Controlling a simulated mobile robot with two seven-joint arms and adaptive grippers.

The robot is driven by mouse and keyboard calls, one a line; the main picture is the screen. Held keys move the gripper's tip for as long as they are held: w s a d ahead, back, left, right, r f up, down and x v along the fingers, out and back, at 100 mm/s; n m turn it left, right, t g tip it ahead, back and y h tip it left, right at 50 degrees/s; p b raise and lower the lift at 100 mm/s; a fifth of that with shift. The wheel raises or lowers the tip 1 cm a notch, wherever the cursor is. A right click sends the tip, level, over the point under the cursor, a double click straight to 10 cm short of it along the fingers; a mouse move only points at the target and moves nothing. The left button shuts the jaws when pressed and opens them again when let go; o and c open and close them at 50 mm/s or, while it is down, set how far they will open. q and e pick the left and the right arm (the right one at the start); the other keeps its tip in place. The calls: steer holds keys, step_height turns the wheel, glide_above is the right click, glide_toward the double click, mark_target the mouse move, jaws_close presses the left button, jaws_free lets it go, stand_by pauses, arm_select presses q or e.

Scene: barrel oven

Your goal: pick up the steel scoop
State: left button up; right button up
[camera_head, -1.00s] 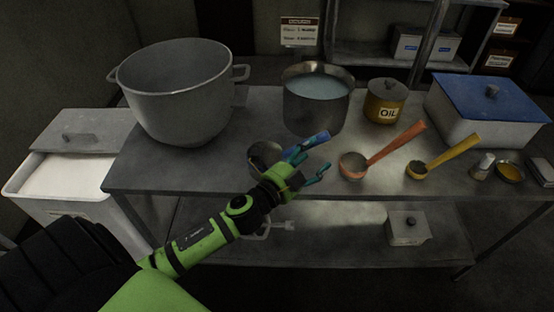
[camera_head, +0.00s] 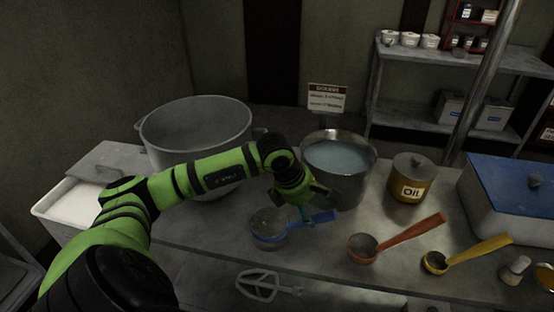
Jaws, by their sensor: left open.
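A steel-bowled scoop with a blue handle (camera_head: 268,222) lies on the metal table; its handle points right. Two similar scoops lie to its right, one with an orange handle (camera_head: 362,247) and one with a yellow handle (camera_head: 435,262). My left gripper (camera_head: 306,212) is open and points down at the blue handle, with its fingers beside or around it; I cannot tell whether they touch it. The gripper hides part of the handle. My right gripper is not in view.
A large grey pot (camera_head: 195,128) stands behind my left arm. A steel pot of pale liquid (camera_head: 338,163) is close behind the gripper. An oil tin (camera_head: 411,180) and a blue-lidded box (camera_head: 515,200) stand right. A white bin (camera_head: 75,203) is at the left.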

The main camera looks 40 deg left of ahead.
mark_target(312, 216)
arm_select(q)
steer(key=p+x, duration=0.1)
steer(key=x, duration=0.1)
steer(key=p+x, duration=0.1)
steer(key=x, duration=0.1)
steer(key=shift+s+f, duration=0.35)
steer(key=shift+w+f, duration=0.15)
steer(key=shift+f, duration=0.15)
steer(key=c, duration=1.3)
steer(key=shift+c, duration=0.2)
steer(key=shift+r, duration=0.1)
